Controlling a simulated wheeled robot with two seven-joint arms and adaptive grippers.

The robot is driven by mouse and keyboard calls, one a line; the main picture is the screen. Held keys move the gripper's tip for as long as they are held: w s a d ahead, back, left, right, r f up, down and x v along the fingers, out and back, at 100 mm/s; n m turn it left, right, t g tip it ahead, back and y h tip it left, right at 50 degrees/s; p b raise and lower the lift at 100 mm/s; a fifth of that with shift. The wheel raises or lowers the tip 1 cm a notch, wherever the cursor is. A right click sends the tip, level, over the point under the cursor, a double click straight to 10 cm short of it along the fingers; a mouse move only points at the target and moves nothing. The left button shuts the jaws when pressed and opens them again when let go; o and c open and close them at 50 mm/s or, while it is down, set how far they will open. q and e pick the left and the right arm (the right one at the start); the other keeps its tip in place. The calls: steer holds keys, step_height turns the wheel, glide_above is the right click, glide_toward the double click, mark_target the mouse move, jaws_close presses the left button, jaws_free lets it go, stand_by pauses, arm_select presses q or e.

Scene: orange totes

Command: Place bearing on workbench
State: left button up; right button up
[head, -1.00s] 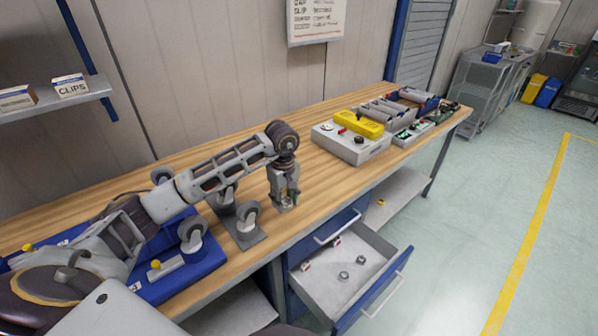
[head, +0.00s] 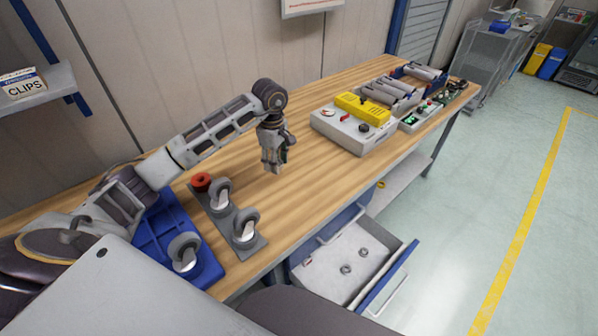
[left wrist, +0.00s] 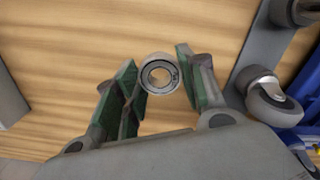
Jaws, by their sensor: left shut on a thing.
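My left gripper (head: 273,168) is over the wooden workbench (head: 300,188), pointing down, between the caster plate and the grey-and-yellow box. In the left wrist view, a grey metal ring bearing (left wrist: 160,75) sits between the fingertips (left wrist: 158,82), with wood grain behind it. The gripper is shut on this bearing. In the head view the held bearing is too small to make out, and the gap between it and the bench top cannot be judged. My right gripper is not in view.
A grey plate with casters (head: 247,228) and a blue tray (head: 205,268) lie to the left, near a red part (head: 202,181). A grey-and-yellow box (head: 350,130) stands to the right. An open drawer (head: 325,275) below holds two more rings (head: 346,268).

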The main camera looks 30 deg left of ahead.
arm_select(q)
glide_above(278, 188)
steer(key=shift+f+p, duration=0.45)
steer(key=shift+f, duration=2.7)
steer(key=shift+f, duration=1.85)
steer(key=shift+f, duration=0.1)
